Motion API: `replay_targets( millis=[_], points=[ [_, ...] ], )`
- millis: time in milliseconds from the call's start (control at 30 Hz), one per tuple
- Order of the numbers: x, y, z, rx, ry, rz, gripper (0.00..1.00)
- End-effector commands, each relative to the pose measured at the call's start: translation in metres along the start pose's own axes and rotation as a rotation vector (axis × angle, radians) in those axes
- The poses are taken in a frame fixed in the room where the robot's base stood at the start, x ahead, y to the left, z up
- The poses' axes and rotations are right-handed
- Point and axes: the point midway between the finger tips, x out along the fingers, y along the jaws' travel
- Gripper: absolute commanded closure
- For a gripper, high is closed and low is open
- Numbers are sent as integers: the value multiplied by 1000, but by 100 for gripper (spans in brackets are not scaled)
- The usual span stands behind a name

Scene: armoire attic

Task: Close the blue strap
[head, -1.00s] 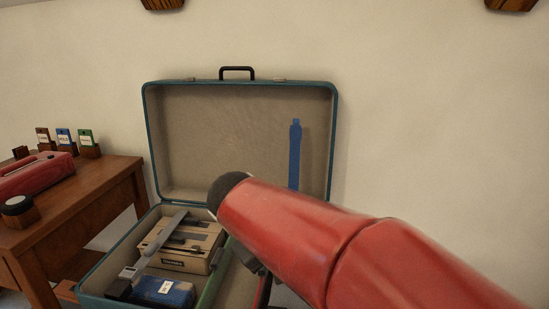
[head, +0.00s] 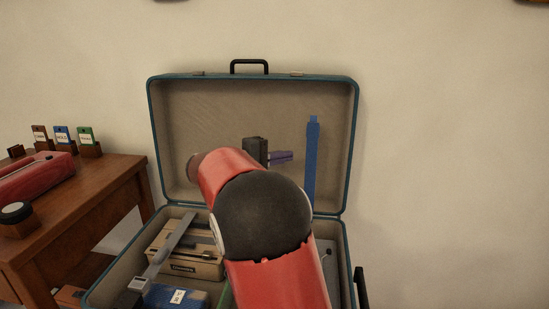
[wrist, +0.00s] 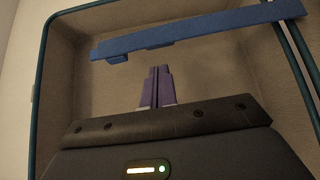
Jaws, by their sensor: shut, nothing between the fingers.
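The blue strap (head: 312,165) stands upright in front of the lining of the raised suitcase lid (head: 215,125), on its right side. In the wrist view the strap (wrist: 195,38) runs across the top of the picture, beyond the fingertips. My gripper (head: 290,156) is in front of the lid, just left of the strap, with its purple fingers pointing towards it. In the wrist view the fingers (wrist: 157,72) are together and empty, with a visible gap to the strap. My red arm hides the strap's lower surroundings and part of the case bottom.
The open suitcase holds a beige box (head: 190,264) with a grey strap (head: 172,245) across it and a blue item (head: 175,297). A wooden table (head: 100,190) with a red case (head: 35,176) stands at left. The wall side at right is clear.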

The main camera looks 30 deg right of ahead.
Motion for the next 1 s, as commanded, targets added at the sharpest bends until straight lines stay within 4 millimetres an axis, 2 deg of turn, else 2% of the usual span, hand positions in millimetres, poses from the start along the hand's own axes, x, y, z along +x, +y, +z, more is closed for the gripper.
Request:
replay_targets(
  millis=[33,200,400,833,1000],
  points=[
    [11,0,1,-1,-3,-1,100],
    [37,0,1,-1,-2,-2,100],
    [52,0,0,-1,1,-2,100],
    [53,-1,0,2,2,0,100],
    [45,-4,1,30,2,20,100]
  ],
)
